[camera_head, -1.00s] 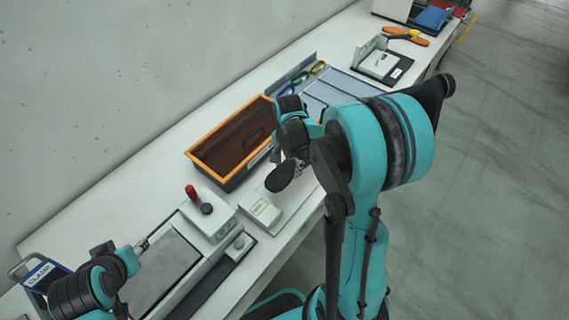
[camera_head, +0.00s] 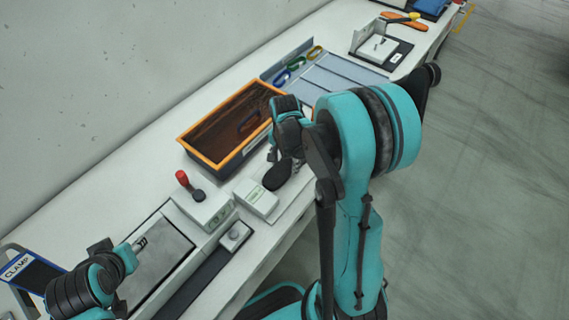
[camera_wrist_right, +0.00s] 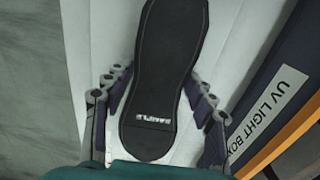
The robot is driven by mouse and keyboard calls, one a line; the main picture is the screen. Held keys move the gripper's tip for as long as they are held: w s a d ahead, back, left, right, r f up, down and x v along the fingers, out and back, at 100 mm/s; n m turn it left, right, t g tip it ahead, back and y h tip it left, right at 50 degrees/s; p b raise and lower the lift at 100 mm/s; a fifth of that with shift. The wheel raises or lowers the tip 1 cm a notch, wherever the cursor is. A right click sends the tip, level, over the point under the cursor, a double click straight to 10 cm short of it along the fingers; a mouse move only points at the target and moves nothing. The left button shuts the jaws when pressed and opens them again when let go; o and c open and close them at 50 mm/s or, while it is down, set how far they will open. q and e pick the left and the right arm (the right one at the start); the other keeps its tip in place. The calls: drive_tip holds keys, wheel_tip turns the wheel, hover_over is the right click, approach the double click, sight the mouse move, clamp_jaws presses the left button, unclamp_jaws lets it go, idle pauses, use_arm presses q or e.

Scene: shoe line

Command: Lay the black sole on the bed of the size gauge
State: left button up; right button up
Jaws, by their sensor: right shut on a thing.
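The orange-rimmed UV light box (camera_head: 226,130) stands close behind the sole; its label shows in the wrist view (camera_wrist_right: 268,113). A red-knobbed fixture (camera_head: 205,209) stands left of the white block. A grey tray (camera_head: 335,85) and a white stand (camera_head: 378,46) are farther back.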

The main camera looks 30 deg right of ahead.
drive_tip(key=o, duration=1.4)
drive_tip(key=shift+r, duration=0.1)
wheel_tip(320, 180, up, 12)
drive_tip(key=shift+f, duration=0.1)
